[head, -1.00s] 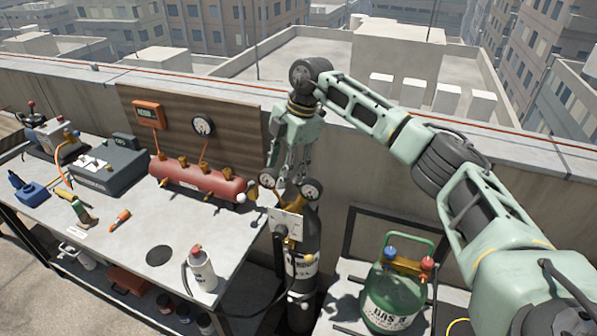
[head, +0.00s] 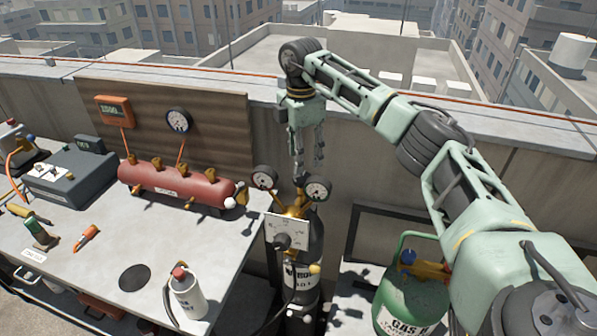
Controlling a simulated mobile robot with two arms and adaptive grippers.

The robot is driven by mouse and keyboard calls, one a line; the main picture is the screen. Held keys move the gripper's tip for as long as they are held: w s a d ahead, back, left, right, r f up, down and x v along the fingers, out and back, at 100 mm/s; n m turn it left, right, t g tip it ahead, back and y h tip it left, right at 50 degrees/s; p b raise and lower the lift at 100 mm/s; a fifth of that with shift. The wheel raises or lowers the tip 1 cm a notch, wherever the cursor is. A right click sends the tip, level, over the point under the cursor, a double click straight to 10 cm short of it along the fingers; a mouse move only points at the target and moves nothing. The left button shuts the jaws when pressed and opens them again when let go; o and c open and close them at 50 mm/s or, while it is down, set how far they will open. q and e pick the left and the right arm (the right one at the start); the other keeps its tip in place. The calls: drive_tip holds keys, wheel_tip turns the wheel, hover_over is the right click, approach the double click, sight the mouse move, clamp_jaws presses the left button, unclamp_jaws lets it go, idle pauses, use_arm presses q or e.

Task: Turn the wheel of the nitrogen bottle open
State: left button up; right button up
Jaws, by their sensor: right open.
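The nitrogen bottle (head: 302,275) is a dark cylinder with a pale lettered band, upright beside the workbench's right end. On its top sits a brass regulator with two round gauges, the left gauge (head: 264,178) and the right gauge (head: 318,188), a white plate (head: 287,230) and a black knob (head: 282,241). A small dark part (head: 301,181) between the gauges may be the wheel; it is too small to tell. My right gripper (head: 309,168) is open and empty, pointing down just above and behind the gauges. Contact cannot be told. My left gripper is out of view.
A green gas bottle (head: 407,290) stands at right under my arm. The workbench (head: 90,245) at left holds a red manifold (head: 175,184), a grey case (head: 68,180) and a white canister (head: 186,295). A parapet wall (head: 375,180) runs behind.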

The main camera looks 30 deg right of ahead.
sight(302, 175)
drive_tip(key=f, duration=0.3)
drive_tip(key=f+p, duration=0.1)
drive_tip(key=shift+s+f, duration=0.3)
drive_tip(key=shift+w+f, duration=0.15)
drive_tip(key=shift+f, duration=0.4)
drive_tip(key=shift+c, duration=0.4)
drive_tip(key=shift+r, duration=0.15)
drive_tip(key=c, duration=1)
